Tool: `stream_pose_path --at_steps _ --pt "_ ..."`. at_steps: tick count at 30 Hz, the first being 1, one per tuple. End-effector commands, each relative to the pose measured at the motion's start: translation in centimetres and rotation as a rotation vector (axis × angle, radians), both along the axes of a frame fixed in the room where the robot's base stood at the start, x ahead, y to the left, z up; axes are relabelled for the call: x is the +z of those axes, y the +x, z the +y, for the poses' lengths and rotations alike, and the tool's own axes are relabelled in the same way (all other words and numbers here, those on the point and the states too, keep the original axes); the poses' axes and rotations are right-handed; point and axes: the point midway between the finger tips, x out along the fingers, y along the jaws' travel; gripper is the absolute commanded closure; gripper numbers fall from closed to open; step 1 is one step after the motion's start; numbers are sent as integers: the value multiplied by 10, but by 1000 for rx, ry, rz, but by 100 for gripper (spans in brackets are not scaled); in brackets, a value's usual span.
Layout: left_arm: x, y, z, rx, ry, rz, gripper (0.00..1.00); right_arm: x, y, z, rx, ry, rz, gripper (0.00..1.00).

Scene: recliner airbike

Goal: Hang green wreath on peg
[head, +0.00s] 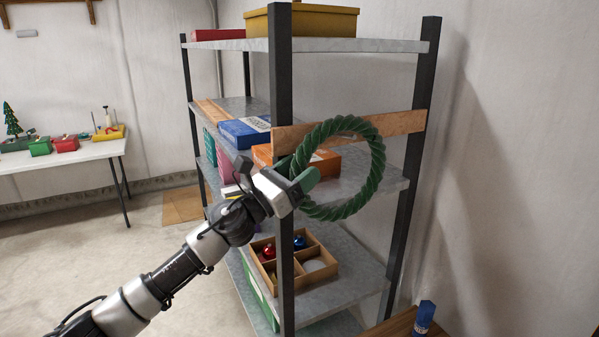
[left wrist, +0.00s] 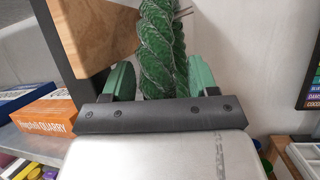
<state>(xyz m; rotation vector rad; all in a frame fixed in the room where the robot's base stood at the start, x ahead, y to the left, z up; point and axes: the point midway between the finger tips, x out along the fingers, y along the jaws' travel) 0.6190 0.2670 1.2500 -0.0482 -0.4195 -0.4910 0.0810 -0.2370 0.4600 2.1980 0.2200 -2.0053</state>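The green wreath (head: 377,160) is a thick twisted ring, held upright in front of the shelf rack in the head view. My left gripper (head: 297,177) has its green fingers at the wreath's lower left side. In the left wrist view the wreath (left wrist: 160,50) runs up between the two fingers (left wrist: 161,80), which are close against both its sides. A wooden board (head: 405,122) crosses the rack behind the wreath. The board also shows in the left wrist view (left wrist: 95,35). My right gripper is not in view.
The rack's dark front post (head: 280,90) stands close to my left gripper. Its shelves hold a blue box (head: 243,132), an orange box (head: 325,163) and a divided ornament tray (head: 322,265). A white table (head: 80,152) stands far left. A wooden surface (head: 392,325) is at lower right.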

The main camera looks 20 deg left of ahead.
Motion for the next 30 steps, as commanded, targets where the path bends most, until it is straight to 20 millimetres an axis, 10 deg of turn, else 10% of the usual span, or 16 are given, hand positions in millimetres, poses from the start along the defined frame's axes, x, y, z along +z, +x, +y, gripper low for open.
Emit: stream_pose_path --at_steps 13,30 --pt "-7 -5 4 1 3 3 30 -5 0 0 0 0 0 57" --pt "-45 -80 45 0 0 2 30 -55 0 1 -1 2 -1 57"
